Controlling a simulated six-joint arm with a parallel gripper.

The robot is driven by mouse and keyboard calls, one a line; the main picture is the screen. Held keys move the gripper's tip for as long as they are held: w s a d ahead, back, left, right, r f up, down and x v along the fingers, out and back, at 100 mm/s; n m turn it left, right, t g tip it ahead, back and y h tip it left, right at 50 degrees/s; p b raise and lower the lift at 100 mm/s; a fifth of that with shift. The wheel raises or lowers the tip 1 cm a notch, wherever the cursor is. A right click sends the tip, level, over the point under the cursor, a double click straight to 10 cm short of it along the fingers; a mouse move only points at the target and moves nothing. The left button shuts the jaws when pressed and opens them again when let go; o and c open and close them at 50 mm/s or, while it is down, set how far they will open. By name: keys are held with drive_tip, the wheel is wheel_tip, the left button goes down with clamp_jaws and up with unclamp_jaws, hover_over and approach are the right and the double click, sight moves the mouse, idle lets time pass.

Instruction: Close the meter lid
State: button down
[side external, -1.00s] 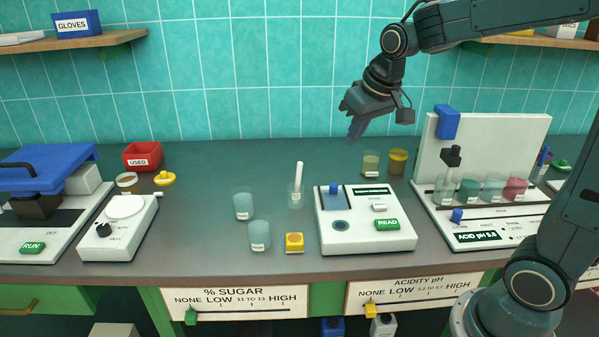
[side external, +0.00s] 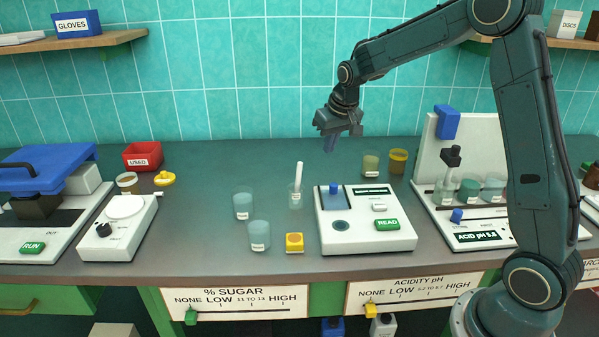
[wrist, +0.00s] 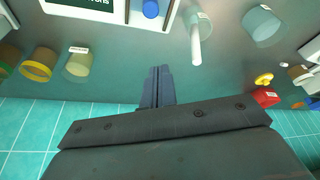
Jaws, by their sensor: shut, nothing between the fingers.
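The white meter (side external: 367,240) with a green READ button (side external: 387,224) sits on the bench right of centre. A blue knob (side external: 333,188) stands at its back left, and a dark round well (side external: 341,225) shows uncovered in front of it. The lid's outline is too small to make out clearly. My gripper (side external: 330,146) is above the bench behind the meter, apart from it, fingers pointing down. In the wrist view my gripper's fingers (wrist: 157,75) are together and empty. Part of the meter and its blue knob (wrist: 150,8) show at that view's top edge.
Left of the meter are a beaker with a white stick (side external: 296,196), two bluish beakers (side external: 243,206) and a yellow block (side external: 294,243). Two small cups (side external: 371,164) stand behind the meter. An acidity station (side external: 470,236) is at right, partly behind my arm.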

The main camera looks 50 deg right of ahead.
sight(331, 209)
drive_tip(key=shift+f, duration=0.15)
drive_tip(key=x, duration=0.9)
drive_tip(key=shift+f, duration=0.35)
drive_tip(key=shift+s+a, duration=0.3)
drive_tip(key=shift+s, duration=0.6)
drive_tip(key=shift+s+a, duration=0.3)
drive_tip(key=shift+s, duration=0.6)
drive_tip(key=s+a, duration=0.6)
drive_tip(key=shift+s+a, duration=0.4)
drive_tip(key=shift+s, duration=0.05)
